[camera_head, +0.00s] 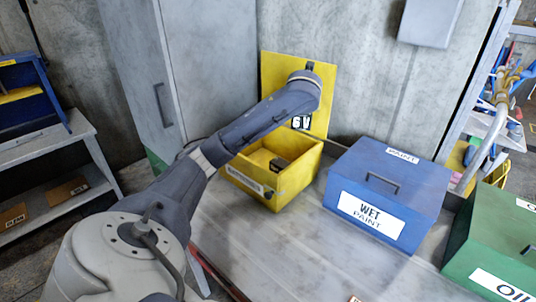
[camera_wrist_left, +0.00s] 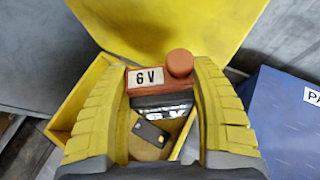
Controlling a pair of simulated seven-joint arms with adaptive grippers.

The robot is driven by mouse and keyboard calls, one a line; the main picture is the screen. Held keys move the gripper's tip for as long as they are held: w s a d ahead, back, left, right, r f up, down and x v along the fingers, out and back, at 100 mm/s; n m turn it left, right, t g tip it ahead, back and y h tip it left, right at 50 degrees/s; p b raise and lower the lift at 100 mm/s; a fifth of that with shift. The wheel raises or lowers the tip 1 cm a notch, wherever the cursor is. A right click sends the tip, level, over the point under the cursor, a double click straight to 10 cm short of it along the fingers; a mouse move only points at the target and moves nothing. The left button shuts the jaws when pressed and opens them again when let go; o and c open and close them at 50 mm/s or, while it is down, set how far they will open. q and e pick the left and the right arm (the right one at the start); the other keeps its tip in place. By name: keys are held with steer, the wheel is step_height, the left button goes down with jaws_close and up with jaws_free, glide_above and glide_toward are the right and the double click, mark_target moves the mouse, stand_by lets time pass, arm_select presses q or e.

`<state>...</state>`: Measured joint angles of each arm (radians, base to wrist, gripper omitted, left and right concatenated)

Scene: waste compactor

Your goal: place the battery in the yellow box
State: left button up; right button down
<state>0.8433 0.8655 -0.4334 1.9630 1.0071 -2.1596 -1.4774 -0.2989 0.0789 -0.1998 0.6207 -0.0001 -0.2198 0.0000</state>
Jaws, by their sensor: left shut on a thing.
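The yellow box (camera_head: 268,184) stands open on the table, its lid (camera_head: 288,75) raised against the wall. My left arm reaches over it from the left. In the left wrist view, my left gripper (camera_wrist_left: 159,70) has its yellow fingers on either side of the battery (camera_wrist_left: 145,79), which has an orange-brown top marked 6V and a round knob. The gripper is shut on it, above or at the box opening; the exact height is unclear. The box's yellow wall (camera_wrist_left: 68,115) shows at left in that view. In the head view the fingers are hard to tell from the lid. My right gripper is out of view.
A tan object with a dark strip (camera_wrist_left: 151,132) shows below the battery, apparently in the box. A blue paint box (camera_head: 385,190) stands close to the right, with a green box (camera_head: 495,245) further right. The table front (camera_head: 290,255) is clear.

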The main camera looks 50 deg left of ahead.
arm_select(q)
steer(key=s+a+f+n+g+y, duration=0.1)
steer(key=s+a+n+g+y, duration=0.15)
steer(key=a, duration=0.65)
steer(key=s+a+f+n+g+y, duration=0.15)
steer(key=a+n, duration=0.25)
steer(key=a, duration=0.6)
steer(key=shift+g, duration=0.6)
steer(key=f, duration=2)
steer(key=shift+s, duration=0.4)
steer(key=shift+f, duration=0.1)
steer(key=o, duration=1.6)
steer(key=shift+d+f, duration=0.1)
steer(key=shift+c, duration=0.2)
steer(key=v, duration=1.2)
steer(key=shift+d, duration=0.1)
